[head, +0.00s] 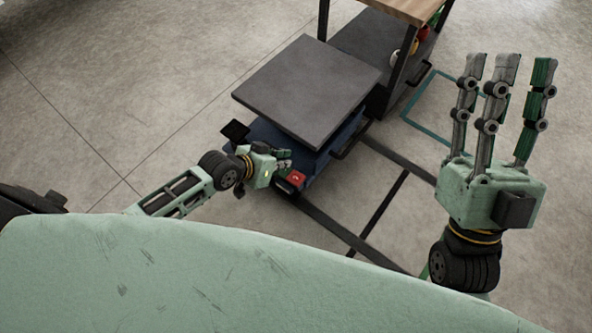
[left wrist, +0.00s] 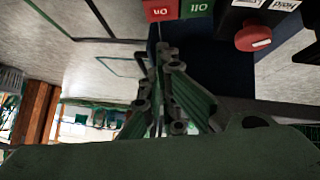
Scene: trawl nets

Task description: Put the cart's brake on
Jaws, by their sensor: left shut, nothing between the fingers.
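The cart (head: 305,85) has a dark grey flat top over a blue base. A red pedal (head: 297,178) sits at its near lower end. In the left wrist view, the red pedal (left wrist: 160,10) seems to read "On" upside down. Next to it is a green pedal (left wrist: 197,8), seemingly marked "Off", which I cannot make out in the head view. My left gripper (head: 284,160) is shut and empty, close beside the red pedal; contact cannot be told. Its fingers (left wrist: 168,65) show below the pedals in the left wrist view. My right gripper (head: 505,75) is open and empty, fingers up, away from the cart.
A round red knob (left wrist: 255,36) and white labels are right of the pedals in the left wrist view. A wood-topped bench (head: 400,8) with a dark shelf stands behind the cart. Dark and teal lines (head: 408,122) mark the floor. The floor left of the cart is clear.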

